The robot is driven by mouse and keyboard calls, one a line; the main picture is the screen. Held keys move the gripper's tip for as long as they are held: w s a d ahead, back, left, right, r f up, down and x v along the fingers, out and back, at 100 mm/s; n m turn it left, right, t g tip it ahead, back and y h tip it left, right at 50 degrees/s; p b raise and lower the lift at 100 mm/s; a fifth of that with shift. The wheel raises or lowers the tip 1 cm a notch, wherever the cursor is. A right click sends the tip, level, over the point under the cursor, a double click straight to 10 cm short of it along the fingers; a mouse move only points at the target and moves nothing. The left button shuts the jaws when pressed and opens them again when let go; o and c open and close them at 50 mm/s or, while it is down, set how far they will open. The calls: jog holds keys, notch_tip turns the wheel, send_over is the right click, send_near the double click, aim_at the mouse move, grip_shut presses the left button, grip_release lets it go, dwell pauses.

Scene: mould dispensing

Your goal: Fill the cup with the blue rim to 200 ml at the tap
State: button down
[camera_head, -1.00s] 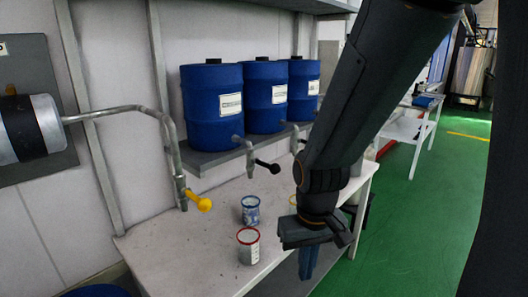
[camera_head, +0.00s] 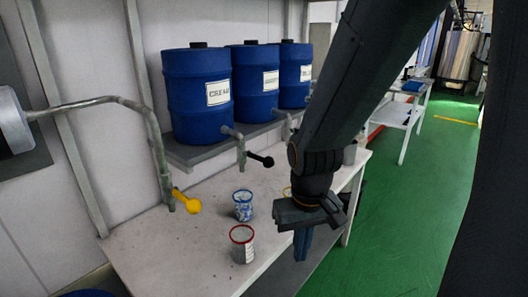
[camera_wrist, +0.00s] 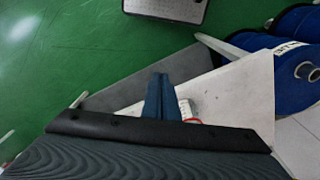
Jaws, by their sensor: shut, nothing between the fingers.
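The cup with the blue rim (camera_head: 243,206) stands upright on the white table, behind and close to the red-rimmed cup (camera_head: 242,243). A tap with a yellow handle (camera_head: 186,201) hangs from a bent pipe to the left of both cups. Another tap with a black handle (camera_head: 262,160) comes from the nearest blue drum. My gripper (camera_head: 302,245) points down to the right of the cups, apart from them, over the table's right edge. Its fingers are shut and empty; they also show in the wrist view (camera_wrist: 161,98). A yellow-rimmed cup is mostly hidden behind my arm.
The white table (camera_head: 165,250) has bare room at its front left. Blue drums (camera_head: 200,100) stand on a grey shelf (camera_head: 190,152) above its back. Green floor (camera_head: 385,220) lies open to the right, with a white side table (camera_head: 395,112) farther back.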

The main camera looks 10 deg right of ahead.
jog(key=w+a+r+n+t+p, duration=0.1)
jog(key=w+a+r+n, duration=0.1)
jog(key=w+r, duration=0.3)
jog(key=w+a+r+n+t+h+p, duration=0.1)
jog(key=w+r, duration=0.5)
jog(key=r, duration=0.6)
jog(key=w+a+r+n+t+p, duration=0.1)
jog(key=w+a+r+n+p, duration=0.1)
jog(key=w+a+r, duration=0.3)
notch_tip(320, 180, up, 4)
jog(key=shift+w+f+n, duration=0.25)
jog(key=shift+w+n, duration=0.5)
jog(key=shift+n, duration=0.15)
jog(key=shift+d, duration=0.1)
jog(key=p, duration=0.3)
send_near(259, 159)
notch_tip(259, 159, down, 3)
jog(key=s+a, duration=0.2)
jog(key=shift+w+d+f+p, duration=0.3)
jog(key=shift+d+f+p, duration=0.15)
jog(key=shift+d, duration=0.2)
jog(key=shift+w+d+f+p, duration=0.3)
jog(key=shift+d+f, duration=0.25)
jog(key=shift+d, duration=0.1)
jog(key=shift+f+t, duration=0.1)
jog(key=shift+t, duration=0.2)
